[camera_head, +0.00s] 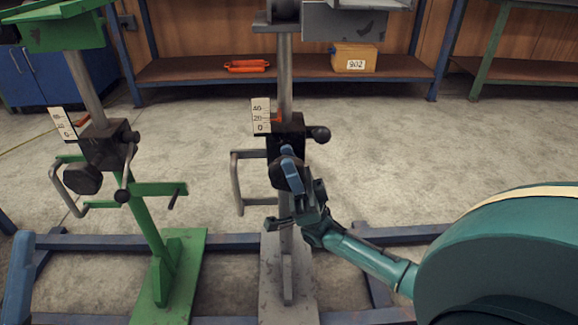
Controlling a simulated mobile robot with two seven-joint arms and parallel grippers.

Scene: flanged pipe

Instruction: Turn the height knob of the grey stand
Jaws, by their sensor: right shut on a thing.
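The grey stand (285,75) rises in the middle of the head view, with a black clamp block (288,128) on its post. A dark height knob (275,174) sits on the front of the block, partly hidden by my gripper. My right gripper (291,168) comes in from the lower right and is shut on this knob. A white scale (260,115) is left of the block, and an orange-red pointer (276,118) is near its 20 mark. My left gripper is not in view.
A green stand (150,220) with its own dark knob (82,179) and crank is at left. A grey bent handle (236,182) is left of the grey post. Blue floor rails (235,242) cross near the bases. A shelf (200,68) behind holds a box (354,58).

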